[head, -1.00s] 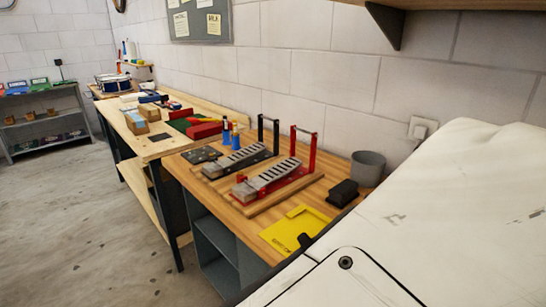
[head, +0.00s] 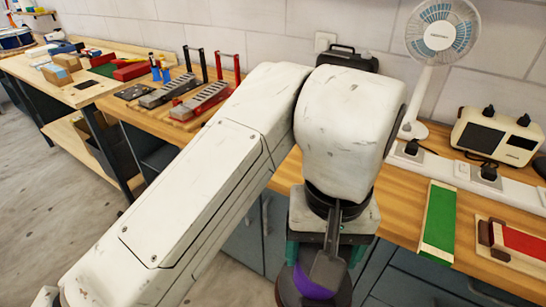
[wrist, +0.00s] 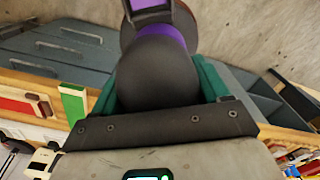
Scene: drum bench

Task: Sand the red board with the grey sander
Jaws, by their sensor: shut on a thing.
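My gripper (head: 322,255) has teal fingers, which also show on both sides in the wrist view (wrist: 160,95). It is shut on the grey sander (head: 326,272), a dark grey body with a purple band and a round base. The sander fills the middle of the wrist view (wrist: 158,72). It hangs in front of the bench's front edge. The red board (head: 524,242) lies at the far right of the bench on a pale wooden base with a brown block at its left end. Part of it shows at the left of the wrist view (wrist: 14,105).
A green board (head: 440,217) lies left of the red one. Behind them run a white power strip (head: 462,172) with plugs, a white fan (head: 430,75) and a cream box (head: 497,137). Drawers (head: 415,275) fill the bench front. My arm hides part of the bench.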

